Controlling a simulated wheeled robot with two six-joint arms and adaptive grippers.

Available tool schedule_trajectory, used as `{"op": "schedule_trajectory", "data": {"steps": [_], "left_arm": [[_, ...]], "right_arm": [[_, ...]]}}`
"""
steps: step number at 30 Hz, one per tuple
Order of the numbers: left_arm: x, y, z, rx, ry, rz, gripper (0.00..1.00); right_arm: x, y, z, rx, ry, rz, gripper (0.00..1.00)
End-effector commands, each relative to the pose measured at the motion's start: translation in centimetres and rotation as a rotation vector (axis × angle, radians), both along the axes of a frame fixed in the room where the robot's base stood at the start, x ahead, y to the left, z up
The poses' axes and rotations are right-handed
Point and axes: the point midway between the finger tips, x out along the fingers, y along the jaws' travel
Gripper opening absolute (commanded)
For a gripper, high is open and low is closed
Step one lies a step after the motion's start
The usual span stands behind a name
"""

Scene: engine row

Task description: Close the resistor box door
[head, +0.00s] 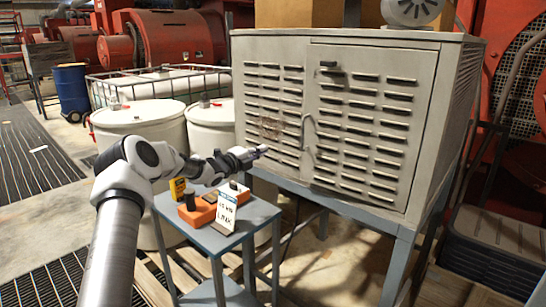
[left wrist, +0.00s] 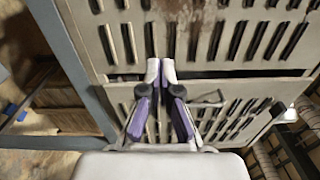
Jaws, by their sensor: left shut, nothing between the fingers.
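The resistor box (head: 268,60) is a grey louvred metal cabinet on a blue-grey stand. Its door (head: 400,125) is the right-hand front panel, with a curved handle (head: 304,132) near its left edge and a dark latch (head: 330,64) at its top left. My left gripper (head: 262,150) is shut and empty, in front of the left panel, left of the handle. In the left wrist view, its fingertips (left wrist: 160,68) show over the panel near the dark seam; contact is unclear. My right gripper is out of view.
A small blue table (head: 258,212) with orange devices (head: 197,211) and a white sign (head: 226,211) stands below my left forearm. White drums (head: 140,125) stand behind the arm. Black stacked crates (head: 495,250) are at the right.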

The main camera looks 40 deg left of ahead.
Motion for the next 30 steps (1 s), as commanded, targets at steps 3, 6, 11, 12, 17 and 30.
{"op": "schedule_trajectory", "data": {"steps": [3, 6, 11, 12, 17, 30], "left_arm": [[-0.2, -1.5, -0.5, 0.095, -0.044, 0.002, 0.0], [-1.3, -5.5, -2.1, 0.113, -0.071, 0.026, 0.0], [-4.6, -11.4, -3.4, 0.03, -0.03, 0.106, 0.0], [-5.3, -12.6, -3.6, -0.011, -0.009, 0.115, 0.0], [-6.0, -14.3, -2.4, -0.075, 0.006, 0.108, 0.0], [1.5, -13.5, -2.6, -0.067, 0.005, 0.104, 0.0]], "right_arm": [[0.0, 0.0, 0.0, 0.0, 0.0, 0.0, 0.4], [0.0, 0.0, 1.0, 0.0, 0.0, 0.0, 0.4], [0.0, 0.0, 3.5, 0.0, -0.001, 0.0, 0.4], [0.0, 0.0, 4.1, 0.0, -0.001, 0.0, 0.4], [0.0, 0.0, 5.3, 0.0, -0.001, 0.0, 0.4], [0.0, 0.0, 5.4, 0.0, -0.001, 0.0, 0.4]]}}
